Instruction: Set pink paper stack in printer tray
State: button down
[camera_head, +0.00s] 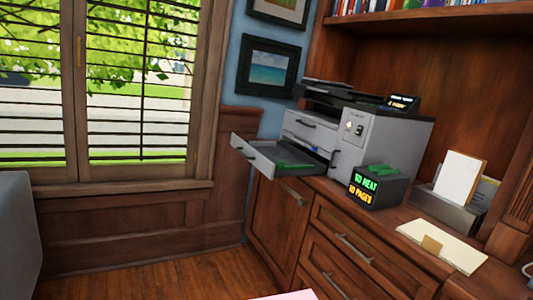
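A grey and white printer (350,133) stands on the wooden cabinet right of the window. Its lower tray (255,155) is pulled out toward the left. Something green (297,165) lies inside the tray. A pale pink flat edge (287,296) shows at the bottom of the picture, likely the pink paper stack; most of it is cut off by the frame. My gripper is not in view, so I cannot tell whether it holds the pink paper.
A dark box (375,188) with lit lettering and a green top stands before the printer. A holder (447,210) with papers and a cream folder (441,246) are on the counter at right. Cabinet drawers (340,238) are below. Open wooden floor (180,262) lies at lower left.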

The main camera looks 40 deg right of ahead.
aim_at(280, 159)
jog(key=i, duration=1.1)
